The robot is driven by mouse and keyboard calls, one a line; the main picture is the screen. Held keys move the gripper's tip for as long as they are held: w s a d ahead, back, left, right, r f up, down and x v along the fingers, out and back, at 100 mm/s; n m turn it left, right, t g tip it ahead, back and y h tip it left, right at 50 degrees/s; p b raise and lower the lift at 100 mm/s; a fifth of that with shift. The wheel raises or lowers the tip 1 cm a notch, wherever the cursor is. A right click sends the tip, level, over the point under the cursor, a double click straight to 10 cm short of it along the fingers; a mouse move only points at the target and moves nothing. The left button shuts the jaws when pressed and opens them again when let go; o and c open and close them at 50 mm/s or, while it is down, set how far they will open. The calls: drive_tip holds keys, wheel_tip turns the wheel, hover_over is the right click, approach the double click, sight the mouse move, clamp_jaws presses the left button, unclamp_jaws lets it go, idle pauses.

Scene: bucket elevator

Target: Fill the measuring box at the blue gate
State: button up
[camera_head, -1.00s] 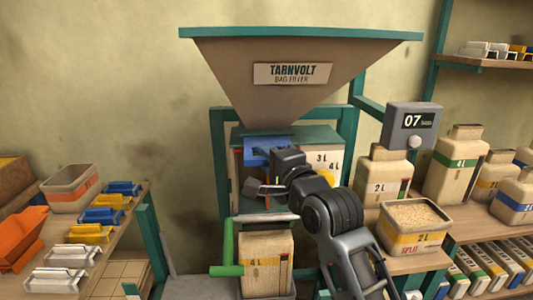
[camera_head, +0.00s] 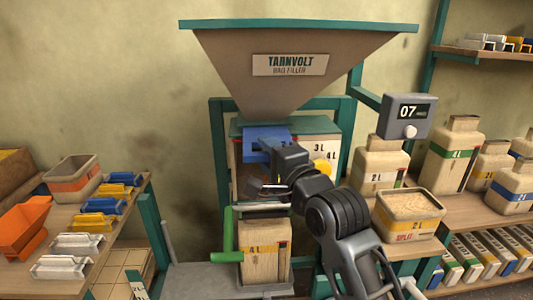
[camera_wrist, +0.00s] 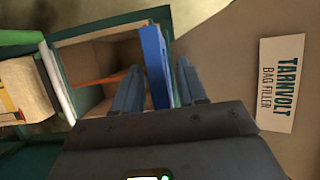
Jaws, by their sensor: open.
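The blue gate (camera_head: 262,141) sits under the hopper's mouth. In the wrist view its blue plate (camera_wrist: 155,65) stands between the two fingers of my gripper (camera_wrist: 158,72), which is open around it; whether a finger touches it I cannot tell. In the head view my gripper (camera_head: 268,188) is seen from behind, partly hiding the housing. The wrist view shows an open, hollow box (camera_wrist: 92,80) beside the plate, with an orange line inside; no grain shows in its visible part. Marks "3L" and "4L" with a yellow disc are on the panel (camera_head: 331,154) to the right.
The hopper (camera_head: 285,95) stands above. A 4L bag (camera_head: 265,262) stands below, near a green handle (camera_head: 228,235). An open 2L container of grain (camera_head: 408,228) and a display reading 07 (camera_head: 406,116) are at right. A table (camera_head: 110,245) with scoops and trays is at left.

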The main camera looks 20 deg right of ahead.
drive_tip(key=s+b, duration=0.1)
drive_tip(key=s, duration=0.6)
drive_tip(key=shift+d, duration=0.3)
